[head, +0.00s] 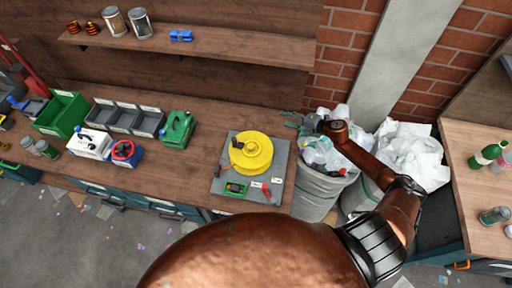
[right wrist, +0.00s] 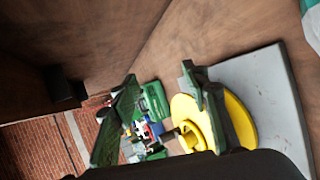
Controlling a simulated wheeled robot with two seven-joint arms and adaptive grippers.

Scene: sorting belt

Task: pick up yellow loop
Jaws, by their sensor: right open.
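The yellow loop (head: 262,154) appears as a thick round yellow ring with a raised middle, lying on a grey board (head: 280,156) on the workbench. It also shows in the right wrist view (right wrist: 240,121), right of centre and partly behind one finger. My right gripper (head: 297,122) is open, with green fingers, to the right of the loop in the head view and apart from it. In the right wrist view my right gripper (right wrist: 158,78) shows nothing held between its fingers. My left gripper is not in view.
Filled bins (head: 318,190) stand beside the bench on the right. A shelf (head: 235,47) overhangs the back.

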